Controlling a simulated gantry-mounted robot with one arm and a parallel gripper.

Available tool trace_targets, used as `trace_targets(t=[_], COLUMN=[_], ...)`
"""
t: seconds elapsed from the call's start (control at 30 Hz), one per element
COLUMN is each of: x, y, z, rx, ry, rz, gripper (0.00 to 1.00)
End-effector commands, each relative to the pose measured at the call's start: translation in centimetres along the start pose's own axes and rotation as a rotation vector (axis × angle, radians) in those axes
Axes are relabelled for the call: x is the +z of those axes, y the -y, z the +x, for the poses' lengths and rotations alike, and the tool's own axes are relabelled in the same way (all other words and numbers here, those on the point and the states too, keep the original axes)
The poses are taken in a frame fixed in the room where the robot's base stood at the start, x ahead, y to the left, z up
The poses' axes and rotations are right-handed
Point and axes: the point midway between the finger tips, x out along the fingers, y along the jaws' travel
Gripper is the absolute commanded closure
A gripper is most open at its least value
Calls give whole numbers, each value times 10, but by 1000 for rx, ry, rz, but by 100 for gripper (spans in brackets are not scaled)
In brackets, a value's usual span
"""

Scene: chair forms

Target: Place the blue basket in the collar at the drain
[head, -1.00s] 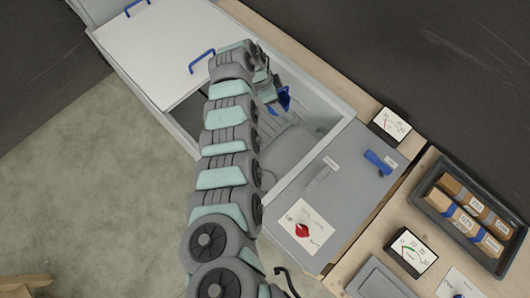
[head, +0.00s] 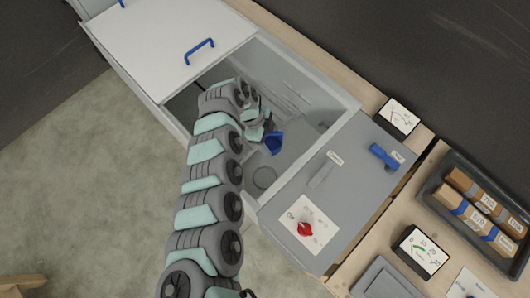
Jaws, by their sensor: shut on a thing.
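The blue basket (head: 274,143) is in the head view, held at the end of my gripper (head: 263,133) over the open grey basin. My gripper is shut on the basket; its fingertips are small and partly hidden by the arm. A round ring (head: 264,177) shows on the basin floor, below and a little left of the basket in the picture. I cannot tell for sure whether it is the collar at the drain. The basket appears raised above the floor and apart from this ring.
A white lid with a blue handle (head: 199,50) covers the upper left of the basin. A grey panel (head: 345,190) with a red knob (head: 305,229) and a blue lever (head: 384,156) borders it at right. A dark tray (head: 440,197) holds labelled blocks.

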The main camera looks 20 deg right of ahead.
Motion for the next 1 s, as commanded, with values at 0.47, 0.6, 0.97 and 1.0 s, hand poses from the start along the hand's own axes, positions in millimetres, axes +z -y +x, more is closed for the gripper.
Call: trace_targets(t=[0.47, 0.6, 0.97, 1.0], x=[23, 35, 65, 67], y=[-55, -54, -53, -54], z=[50, 84, 156, 163], rx=[37, 33, 36, 38], ry=[-4, -8, -7, -7], rz=[94, 94, 93, 93], gripper=[74, 74, 74, 74])
